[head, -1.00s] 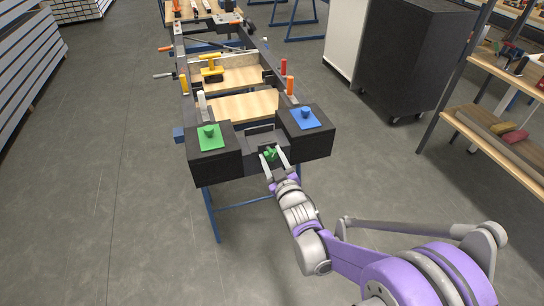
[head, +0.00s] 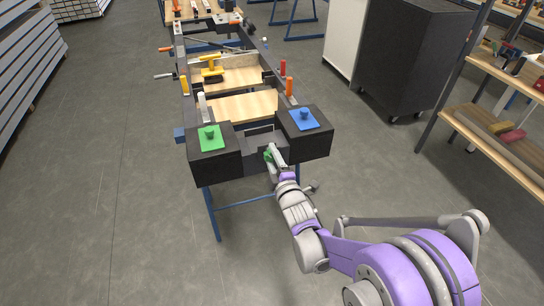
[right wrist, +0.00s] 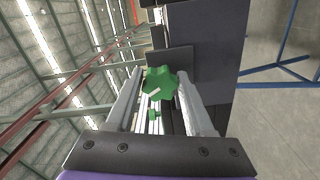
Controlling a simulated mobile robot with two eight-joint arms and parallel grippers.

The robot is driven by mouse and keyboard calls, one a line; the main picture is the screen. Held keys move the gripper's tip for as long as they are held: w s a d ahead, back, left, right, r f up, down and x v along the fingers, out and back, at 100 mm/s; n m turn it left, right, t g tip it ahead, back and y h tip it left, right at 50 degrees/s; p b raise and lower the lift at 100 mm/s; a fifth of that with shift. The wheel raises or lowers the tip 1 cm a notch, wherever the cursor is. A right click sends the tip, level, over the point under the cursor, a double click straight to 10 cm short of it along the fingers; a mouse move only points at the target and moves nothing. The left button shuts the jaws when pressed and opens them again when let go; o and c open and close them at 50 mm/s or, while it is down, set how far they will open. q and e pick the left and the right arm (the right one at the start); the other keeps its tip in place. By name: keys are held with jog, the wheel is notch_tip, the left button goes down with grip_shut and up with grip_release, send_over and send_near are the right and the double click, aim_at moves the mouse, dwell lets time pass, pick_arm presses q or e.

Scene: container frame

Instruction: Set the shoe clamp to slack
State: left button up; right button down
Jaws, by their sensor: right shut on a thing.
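A green star-shaped knob (head: 268,155) sits at the front of the black frame, between two black blocks. I take it to be the shoe clamp's knob. My right gripper (head: 275,154) is shut on it, with the fingers seen nearly edge-on and partly hiding it in the head view. In the right wrist view the green knob (right wrist: 160,83) is between the two grey fingers (right wrist: 160,95). My left gripper is not in view.
A block with a green plate and knob (head: 211,138) stands left of the clamp, and one with a blue plate and knob (head: 304,119) stands right. Wooden panels (head: 235,106) and a yellow handle (head: 210,67) lie behind. A shelf (head: 510,143) stands at the right.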

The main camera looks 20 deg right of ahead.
jog(key=n, duration=0.5)
jog(key=shift+r+n+p, duration=0.1)
jog(key=shift+n+p, duration=0.2)
jog(key=shift+p, duration=0.05)
jog(key=n, duration=0.5)
jog(key=shift+p, duration=0.3)
jog(key=shift+c, duration=1.4)
grip_release()
jog(key=s, duration=1.1)
jog(key=shift+d, duration=0.15)
